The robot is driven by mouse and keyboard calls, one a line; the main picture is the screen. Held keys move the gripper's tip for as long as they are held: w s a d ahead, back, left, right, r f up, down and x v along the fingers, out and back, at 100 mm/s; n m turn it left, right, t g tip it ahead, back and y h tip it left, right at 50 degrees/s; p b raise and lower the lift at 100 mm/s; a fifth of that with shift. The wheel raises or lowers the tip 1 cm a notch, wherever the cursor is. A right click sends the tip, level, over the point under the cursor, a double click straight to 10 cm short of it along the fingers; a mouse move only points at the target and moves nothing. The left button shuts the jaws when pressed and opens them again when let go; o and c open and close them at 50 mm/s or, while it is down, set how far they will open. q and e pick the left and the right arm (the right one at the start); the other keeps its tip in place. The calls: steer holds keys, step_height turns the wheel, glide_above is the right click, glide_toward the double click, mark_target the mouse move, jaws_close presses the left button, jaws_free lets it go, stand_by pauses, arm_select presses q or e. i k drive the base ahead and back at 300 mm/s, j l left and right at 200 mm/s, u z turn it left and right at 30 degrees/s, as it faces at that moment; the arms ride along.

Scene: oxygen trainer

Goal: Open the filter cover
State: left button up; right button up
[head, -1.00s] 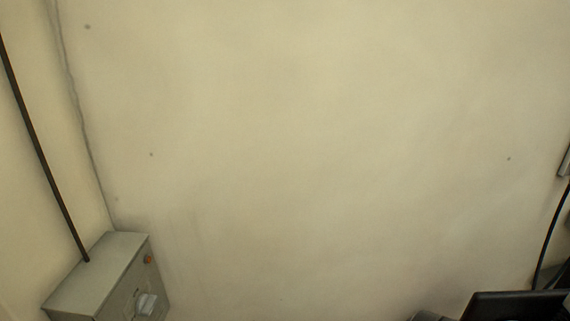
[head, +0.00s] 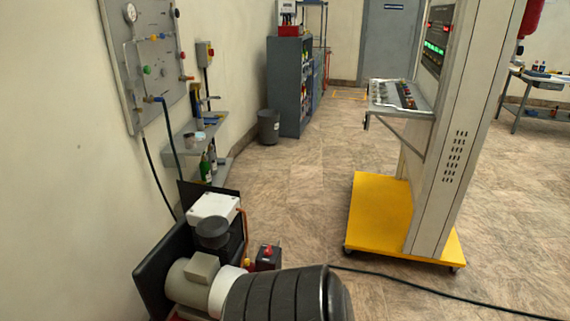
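A compressor unit with a beige-grey motor (head: 190,283) stands at the lower left, against dark panels. A dark round cap (head: 212,233) sits upright on it, in front of a white box (head: 213,207). The cap may be the filter cover, but I cannot tell for sure. It looks seated, and nothing touches it. A black ribbed cylinder (head: 285,295) lies to the right of the motor, cut off by the bottom edge. Neither of my grippers is in view.
A gauge panel (head: 150,55) hangs on the left wall above a small shelf (head: 203,128) with bottles. A console on a yellow base (head: 380,215) stands to the right. A black cable (head: 430,292) crosses the floor.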

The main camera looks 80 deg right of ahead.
mark_target(214, 226)
steer(key=z, duration=2.15)
